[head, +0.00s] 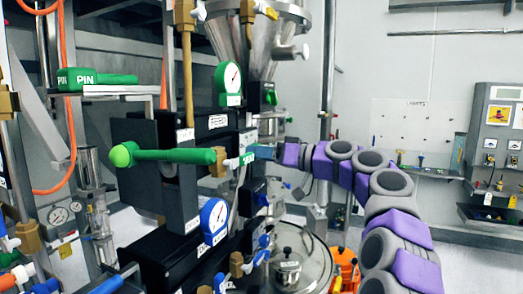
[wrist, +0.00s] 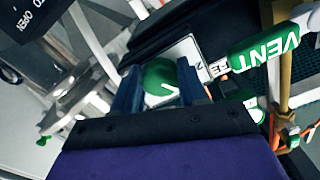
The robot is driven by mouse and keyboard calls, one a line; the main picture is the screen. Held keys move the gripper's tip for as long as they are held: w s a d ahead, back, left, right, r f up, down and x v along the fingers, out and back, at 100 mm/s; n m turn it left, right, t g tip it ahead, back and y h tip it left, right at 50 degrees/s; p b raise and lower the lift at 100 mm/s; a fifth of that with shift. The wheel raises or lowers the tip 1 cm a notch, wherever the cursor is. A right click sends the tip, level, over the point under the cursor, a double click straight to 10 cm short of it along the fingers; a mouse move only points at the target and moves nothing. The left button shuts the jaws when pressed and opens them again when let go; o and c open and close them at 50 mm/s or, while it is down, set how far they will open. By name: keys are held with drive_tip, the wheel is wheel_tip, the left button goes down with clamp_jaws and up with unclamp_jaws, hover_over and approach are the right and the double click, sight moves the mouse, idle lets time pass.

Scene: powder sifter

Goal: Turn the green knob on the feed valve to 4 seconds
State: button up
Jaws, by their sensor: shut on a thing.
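The green knob (wrist: 160,82) shows in the wrist view with a white pointer mark on it. It sits in front of a white plate (wrist: 190,55) with a partly visible digit. My gripper (wrist: 158,88) has its two blue fingers on either side of the knob, shut on it. In the head view my gripper (head: 265,152) reaches in from the right, beside the black unit labelled FEED (head: 218,122). The knob is hard to make out there, and the full time scale is hidden, so its setting cannot be read.
A green VENT handle (wrist: 265,52) lies close right of my fingers in the wrist view. In the head view a long green lever (head: 170,156), a green gauge (head: 232,78) and a blue gauge (head: 214,218) crowd the left. A steel hopper (head: 262,40) stands behind.

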drive_tip(key=shift+m+p, duration=0.8)
drive_tip(key=shift+m, duration=0.4)
drive_tip(key=o, duration=1.1)
drive_tip(key=shift+w+f, duration=0.1)
drive_tip(key=shift+w, duration=0.05)
drive_tip(key=shift+c, duration=0.2)
drive_tip(key=p+v, duration=0.1)
drive_tip(key=v, duration=1.6)
drive_tip(key=shift+d, duration=0.2)
